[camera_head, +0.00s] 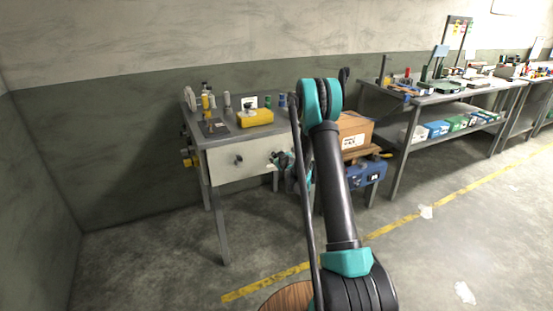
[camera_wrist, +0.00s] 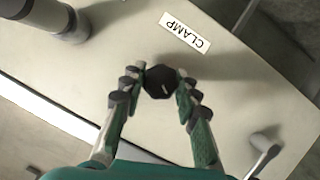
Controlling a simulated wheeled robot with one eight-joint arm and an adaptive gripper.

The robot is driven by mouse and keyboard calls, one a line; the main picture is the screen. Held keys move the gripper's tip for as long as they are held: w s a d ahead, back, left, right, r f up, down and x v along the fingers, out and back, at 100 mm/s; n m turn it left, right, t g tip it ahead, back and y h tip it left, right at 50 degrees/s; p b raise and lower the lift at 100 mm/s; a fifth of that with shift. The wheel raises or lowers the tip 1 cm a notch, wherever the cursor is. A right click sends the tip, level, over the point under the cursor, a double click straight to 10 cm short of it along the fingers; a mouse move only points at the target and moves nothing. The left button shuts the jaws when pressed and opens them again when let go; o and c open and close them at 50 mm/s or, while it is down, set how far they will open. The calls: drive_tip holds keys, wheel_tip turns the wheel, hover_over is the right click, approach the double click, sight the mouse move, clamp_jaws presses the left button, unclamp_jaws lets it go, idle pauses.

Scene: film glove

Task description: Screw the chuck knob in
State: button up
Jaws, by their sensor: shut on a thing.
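A dark, many-sided knob (camera_wrist: 159,82) with a short white mark sits on the pale panel in the wrist view, beside a label reading CLAMP (camera_wrist: 185,32), which appears upside down. My gripper (camera_wrist: 160,90) is shut on this knob, with one jointed finger on each side of it. In the head view my gripper (camera_head: 281,160) is at the right end of the pale front panel (camera_head: 224,168) of the workbench. The knob is too small to make out there. How deep its stem sits is hidden.
A grey-tipped lever or knob (camera_wrist: 264,142) stands out from the panel at the lower right of the wrist view. A yellow box (camera_head: 255,118) and spools stand on the bench. A cardboard box (camera_head: 354,131) and blue case (camera_head: 372,172) are to the right.

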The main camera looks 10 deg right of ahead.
drive_tip(key=m+g+y, duration=0.1)
drive_tip(key=m+y, duration=0.1)
drive_tip(key=m, duration=0.2)
drive_tip(key=shift+d+y, duration=0.15)
drive_tip(key=shift+y, duration=0.15)
drive_tip(key=m+y, duration=0.2)
drive_tip(key=m, duration=0.2)
drive_tip(key=shift+y, duration=0.3)
idle(0.5)
drive_tip(key=o, duration=1.2)
drive_tip(key=v, duration=1.2)
drive_tip(key=shift+w+d, duration=0.15)
